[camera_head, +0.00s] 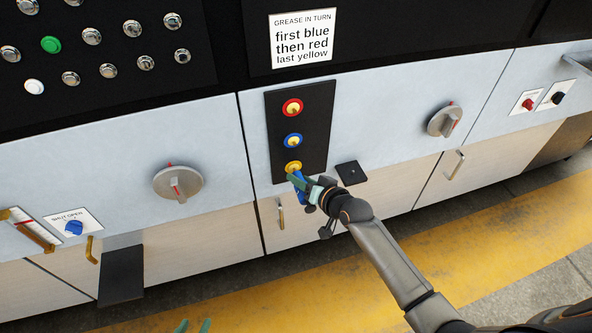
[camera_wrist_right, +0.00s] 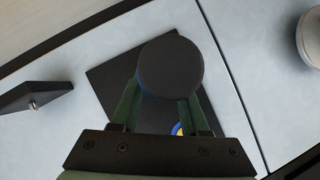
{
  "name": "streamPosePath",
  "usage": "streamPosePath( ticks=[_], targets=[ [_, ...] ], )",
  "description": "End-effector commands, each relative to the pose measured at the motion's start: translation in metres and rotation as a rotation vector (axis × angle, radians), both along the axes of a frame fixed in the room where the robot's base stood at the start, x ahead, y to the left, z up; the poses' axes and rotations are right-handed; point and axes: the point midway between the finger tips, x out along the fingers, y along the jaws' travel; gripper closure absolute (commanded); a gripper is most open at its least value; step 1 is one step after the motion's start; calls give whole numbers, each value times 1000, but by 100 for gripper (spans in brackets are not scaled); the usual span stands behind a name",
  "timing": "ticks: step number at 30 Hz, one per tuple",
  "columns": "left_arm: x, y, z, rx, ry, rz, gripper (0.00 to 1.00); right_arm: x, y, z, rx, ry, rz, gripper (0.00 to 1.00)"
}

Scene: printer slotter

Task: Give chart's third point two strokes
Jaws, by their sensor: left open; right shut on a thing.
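The chart (camera_head: 303,38) reads "GREASE IN TURN first blue then red last yellow". Below it, a black plate (camera_head: 318,125) carries a red point (camera_head: 292,107), a blue point (camera_head: 293,140) and a yellow point (camera_head: 293,166), top to bottom. My right gripper (camera_head: 302,184) is shut on a blue tool with its tip at or very near the yellow point; contact cannot be told. In the right wrist view, the tool's round black end (camera_wrist_right: 170,68) is between the green fingers and hides most of the plate. My left gripper (camera_head: 193,326) is open at the bottom edge, apart from everything.
A small black shelf (camera_head: 351,173) juts out right of the plate. Grey dial knobs (camera_head: 178,183) (camera_head: 444,120) stand out on both sides. The floor in front is clear.

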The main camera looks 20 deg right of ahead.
Motion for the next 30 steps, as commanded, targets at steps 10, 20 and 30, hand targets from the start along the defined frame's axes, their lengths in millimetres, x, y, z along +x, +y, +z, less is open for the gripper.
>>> streamPosePath(
  ticks=[10,20,30],
  targets=[
    [-2,0,13,0,4,-1,50,-18,-1,2,-1,0,0,100],
    [-2,-1,20,0,4,-2,50,-30,-1,1,-1,-1,0,100],
    [-2,-1,20,-1,3,-2,50,-30,-1,0,-1,-1,0,100]
  ],
)
